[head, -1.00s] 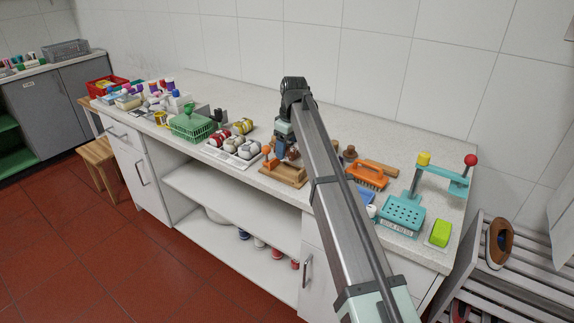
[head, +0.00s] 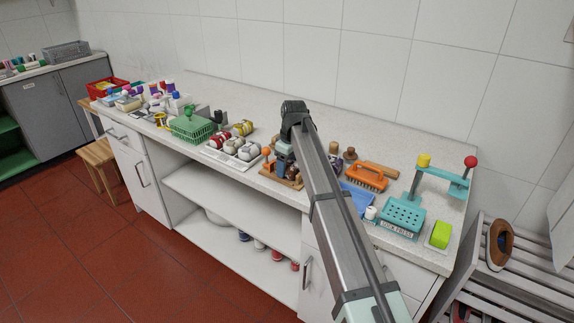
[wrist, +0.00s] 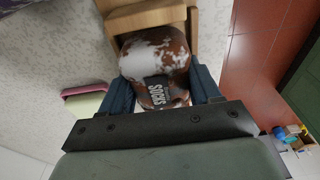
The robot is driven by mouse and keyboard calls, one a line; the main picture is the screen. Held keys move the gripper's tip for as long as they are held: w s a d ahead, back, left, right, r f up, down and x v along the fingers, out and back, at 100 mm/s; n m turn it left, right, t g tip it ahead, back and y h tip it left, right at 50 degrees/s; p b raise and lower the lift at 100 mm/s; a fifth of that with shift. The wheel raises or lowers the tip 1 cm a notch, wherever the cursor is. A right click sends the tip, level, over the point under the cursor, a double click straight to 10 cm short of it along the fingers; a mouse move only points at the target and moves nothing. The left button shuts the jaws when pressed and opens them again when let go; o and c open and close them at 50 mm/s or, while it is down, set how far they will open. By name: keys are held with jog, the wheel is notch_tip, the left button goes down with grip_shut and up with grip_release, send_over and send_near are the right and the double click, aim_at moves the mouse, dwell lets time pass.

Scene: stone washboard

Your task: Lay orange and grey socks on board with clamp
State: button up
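The rolled socks (wrist: 158,65), rust-orange patched with pale grey-white and bearing a dark "SOCKS" label, sit between the two dark blue fingers of my gripper (wrist: 165,88) in the wrist view. Both fingers appear to press on the roll's sides. The wooden board (wrist: 150,18) lies just beyond the roll. In the head view my gripper (head: 286,167) is low over the wooden board (head: 269,174), with the roll (head: 293,173) partly visible at it. The clamp's orange knob (head: 266,151) stands at the board's left. I cannot tell whether the roll touches the board.
A white tray (head: 222,156) with several rolled socks and a green basket (head: 192,128) are left of the board.

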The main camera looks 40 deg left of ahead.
aim_at(290, 163)
jog(key=o, duration=0.4)
jog(key=r, duration=0.4)
jog(key=d+r, duration=0.1)
jog(key=r, duration=0.7)
jog(key=shift+d+r, duration=0.1)
jog(key=shift+d, duration=0.15)
